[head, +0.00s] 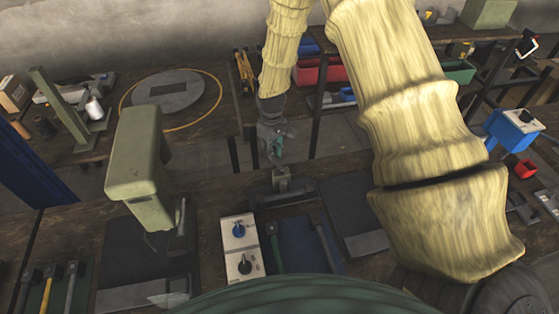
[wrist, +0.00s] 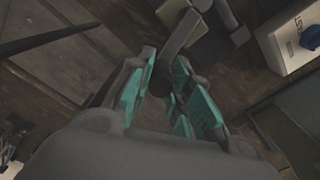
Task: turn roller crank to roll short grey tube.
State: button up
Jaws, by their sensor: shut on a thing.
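My gripper (head: 274,148) is at mid-picture in the head view, just above a small bench machine (head: 283,184) with a green block on a dark base, likely the roller. In the wrist view my gripper (wrist: 160,88) has its teal pads on both sides of a dark knob at the end of a grey bar (wrist: 180,34), which looks like the crank. The gripper is shut on this crank. The pads and fingers hide part of the knob. I cannot make out the short grey tube in either view.
A green press (head: 138,160) stands to the left. Hammers lie lower left.

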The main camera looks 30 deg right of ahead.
jog(key=shift+s+d, duration=0.25)
jog(key=shift+d, duration=0.4)
jog(key=shift+s+d, duration=0.2)
jog(key=shift+d, duration=0.45)
jog(key=shift+s+d, duration=0.25)
jog(key=shift+d, duration=0.4)
jog(key=o, duration=1.8)
jog(key=shift+r+p, duration=0.1)
jog(key=shift+p, duration=0.2)
jog(key=shift+r+p, duration=1.05)
jog(key=shift+r, duration=2.35)
